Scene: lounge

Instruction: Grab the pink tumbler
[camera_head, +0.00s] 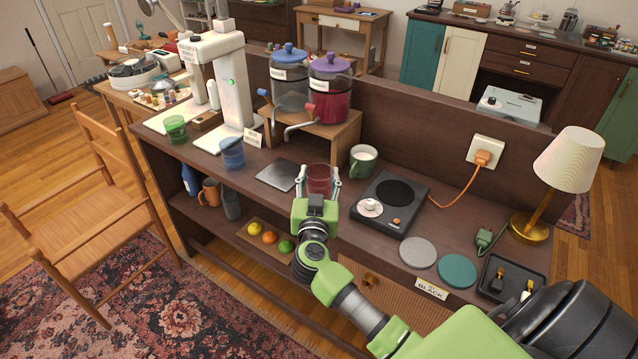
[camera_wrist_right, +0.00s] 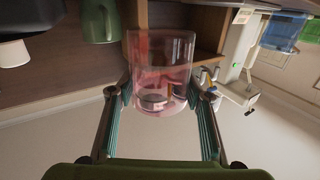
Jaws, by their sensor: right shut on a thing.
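The pink tumbler (camera_head: 319,177) is a clear, reddish glass near the middle of the dark counter (camera_head: 270,218), in front of the dispensers. My right gripper (camera_head: 319,188) reaches it from the front, with one finger on each side, and is shut on it. In the right wrist view the pink tumbler (camera_wrist_right: 162,60) stands between the two fingers of my right gripper (camera_wrist_right: 160,95). I cannot tell whether its base touches the counter. My left gripper is not in view.
A green-white mug (camera_head: 362,161) stands just right of the tumbler. A dark flat plate (camera_head: 281,175) lies to the left, near a blue tumbler (camera_head: 232,153) and a green tumbler (camera_head: 175,129). Two dispensers (camera_head: 328,88) stand behind.

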